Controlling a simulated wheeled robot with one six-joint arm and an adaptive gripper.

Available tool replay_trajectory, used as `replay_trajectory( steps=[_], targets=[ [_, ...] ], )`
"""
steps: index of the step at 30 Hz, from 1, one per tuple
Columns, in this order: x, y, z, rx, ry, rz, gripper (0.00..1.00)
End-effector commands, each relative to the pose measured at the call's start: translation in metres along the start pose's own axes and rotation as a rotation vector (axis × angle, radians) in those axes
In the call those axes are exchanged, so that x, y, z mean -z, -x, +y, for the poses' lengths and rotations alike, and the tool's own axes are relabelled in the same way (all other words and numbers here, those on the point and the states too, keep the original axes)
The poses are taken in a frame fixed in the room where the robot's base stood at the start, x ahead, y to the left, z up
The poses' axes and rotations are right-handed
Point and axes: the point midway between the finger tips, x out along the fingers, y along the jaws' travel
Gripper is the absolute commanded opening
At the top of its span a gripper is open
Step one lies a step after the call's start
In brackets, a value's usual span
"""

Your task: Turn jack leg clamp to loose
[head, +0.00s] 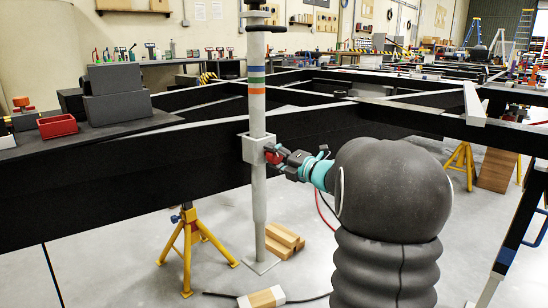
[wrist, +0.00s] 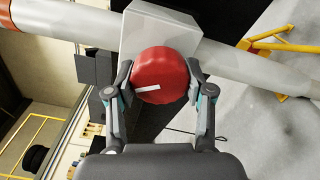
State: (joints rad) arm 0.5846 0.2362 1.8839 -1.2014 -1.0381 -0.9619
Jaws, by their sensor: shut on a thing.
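The jack leg (head: 258,190) is a grey upright tube with green, blue and orange bands. It passes through a grey clamp block (head: 246,149) on the black chassis beam, and its foot plate rests on the floor. The clamp's red round knob (head: 272,157) faces my arm. In the wrist view the red knob (wrist: 160,74) carries a white pointer line lying nearly level, tilted slightly up to the right. My gripper (wrist: 160,88) has one finger on each side of the knob and is shut on it. In the head view my gripper (head: 279,157) partly covers the knob.
The black chassis beam (head: 190,155) runs behind the leg. Yellow jack stands (head: 188,240) stand left and right. Wooden blocks (head: 284,237) lie by the leg's foot. A red bin (head: 57,126) and grey boxes sit at left.

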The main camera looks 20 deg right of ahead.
Motion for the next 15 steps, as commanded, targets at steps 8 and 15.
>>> replay_trajectory(
  steps=[8, 15],
  targets=[
    [0.0015, -0.0006, -0.0015, -0.001, 0.262, 0.004, 0.18],
    [0.0012, -0.0006, -0.0027, -0.001, 0.489, 0.004, 0.18]
  ],
)
